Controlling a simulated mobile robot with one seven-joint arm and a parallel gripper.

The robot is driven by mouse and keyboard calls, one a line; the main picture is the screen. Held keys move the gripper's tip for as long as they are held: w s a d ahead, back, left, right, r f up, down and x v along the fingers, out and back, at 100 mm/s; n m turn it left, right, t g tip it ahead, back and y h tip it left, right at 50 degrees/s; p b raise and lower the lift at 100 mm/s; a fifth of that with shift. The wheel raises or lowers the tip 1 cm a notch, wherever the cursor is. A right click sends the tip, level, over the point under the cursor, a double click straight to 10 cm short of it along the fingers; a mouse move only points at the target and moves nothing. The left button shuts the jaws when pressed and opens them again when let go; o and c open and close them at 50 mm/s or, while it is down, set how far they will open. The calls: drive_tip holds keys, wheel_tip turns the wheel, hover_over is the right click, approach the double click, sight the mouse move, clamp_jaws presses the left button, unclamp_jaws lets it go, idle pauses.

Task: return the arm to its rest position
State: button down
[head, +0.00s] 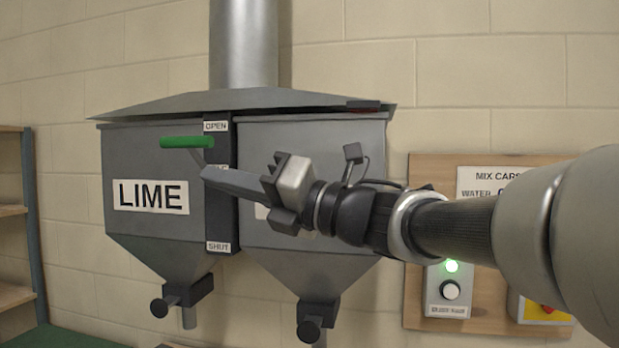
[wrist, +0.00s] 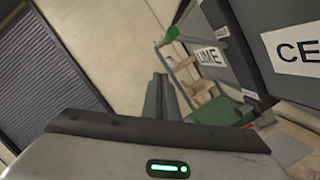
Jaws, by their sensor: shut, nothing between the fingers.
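My arm reaches in from the right in the head view. My gripper (head: 206,174) is shut and empty, in front of the dark strip between the two hopper fronts. Its fingers point left, just below the green lever handle (head: 187,142), which is near the OPEN label. I cannot tell if the fingers touch the lever. In the wrist view my gripper (wrist: 160,82) also shows its fingers together, with nothing between them. The LIME hopper (head: 150,222) is left of the gripper.
A second hopper (head: 330,170) is partly behind my arm; its label reads CE in the wrist view. A wooden board (head: 430,172) with a green-lit button box (head: 449,290) is on the wall at right. Shelves (head: 12,210) stand at far left. A shutter (wrist: 50,65) shows in the wrist view.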

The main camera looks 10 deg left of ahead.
drive_tip(key=w+d+f+m+t+h, duration=0.1)
drive_tip(key=w+d+m+t+h, duration=0.3)
drive_tip(key=d+m+t, duration=0.3)
drive_tip(key=w+d+m+t+h, duration=0.4)
drive_tip(key=d+m, duration=0.3)
drive_tip(key=m, duration=0.2)
drive_tip(key=d+f+m+t+h, duration=0.1)
drive_tip(key=d+f+m+h, duration=0.65)
drive_tip(key=d+m, duration=0.3)
drive_tip(key=s+d+f+m+g+h, duration=0.5)
drive_tip(key=s+d+f+m, duration=0.4)
drive_tip(key=f, duration=0.4)
drive_tip(key=s+f+m+g, duration=0.6)
drive_tip(key=s+f+m, duration=0.2)
drive_tip(key=s+f, duration=0.45)
wheel_tip(320, 180, up, 14)
drive_tip(key=s+p, duration=0.1)
drive_tip(key=p, duration=1.2)
drive_tip(key=shift+d+f+n+y, duration=0.25)
drive_tip(key=shift+n+y, duration=0.1)
drive_tip(key=shift+y, duration=0.1)
